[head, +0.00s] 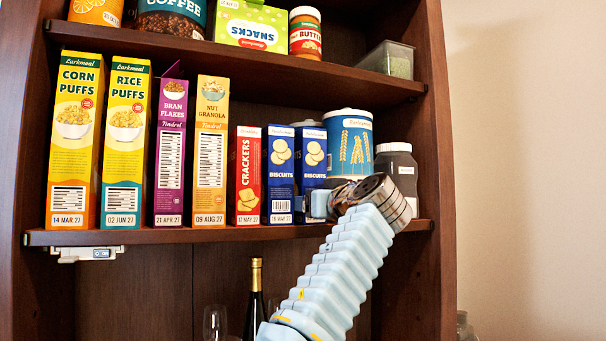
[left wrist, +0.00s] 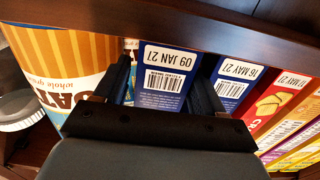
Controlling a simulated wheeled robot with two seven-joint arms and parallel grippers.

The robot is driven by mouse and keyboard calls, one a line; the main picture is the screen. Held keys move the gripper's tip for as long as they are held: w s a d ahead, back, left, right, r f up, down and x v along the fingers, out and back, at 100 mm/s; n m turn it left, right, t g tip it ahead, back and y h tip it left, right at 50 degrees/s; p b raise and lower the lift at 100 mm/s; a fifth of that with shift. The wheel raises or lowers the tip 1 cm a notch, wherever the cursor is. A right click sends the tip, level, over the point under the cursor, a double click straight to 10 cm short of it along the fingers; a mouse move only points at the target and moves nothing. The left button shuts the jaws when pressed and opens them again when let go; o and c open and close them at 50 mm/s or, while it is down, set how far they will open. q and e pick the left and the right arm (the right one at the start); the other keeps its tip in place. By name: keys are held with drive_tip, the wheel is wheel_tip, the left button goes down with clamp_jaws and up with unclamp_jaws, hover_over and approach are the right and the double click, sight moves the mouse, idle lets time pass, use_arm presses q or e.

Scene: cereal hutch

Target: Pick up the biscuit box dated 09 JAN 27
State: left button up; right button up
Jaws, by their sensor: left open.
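The blue biscuit box dated 09 JAN 27 (left wrist: 165,78) shows its date label and barcode in the left wrist view, upside down. In the head view that box (head: 313,158) stands upright on the middle shelf, its lower front hidden by my gripper. My left gripper (head: 314,206) is open at the shelf's front. In the left wrist view its dark fingers (left wrist: 160,92) lie on either side of the box; contact cannot be told. A second blue biscuit box (head: 280,170), dated 16 MAY 27 in the wrist view (left wrist: 232,84), stands close beside it. My right gripper is not in view.
A red crackers box (head: 247,170) and several cereal boxes stand to the left. An oats canister (head: 349,150) and a dark jar (head: 397,165) stand to the right. The shelf edge (head: 180,236) runs below, with a bottle (head: 255,300) underneath.

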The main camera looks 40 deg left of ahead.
use_arm(q)
drive_tip(key=p+x, duration=0.1)
drive_tip(key=x, duration=0.3)
drive_tip(key=shift+a, duration=0.2)
drive_tip(key=c, duration=0.9)
drive_tip(key=shift+s, duration=0.1)
drive_tip(key=shift+c, duration=0.8)
drive_tip(key=shift+r, duration=0.15)
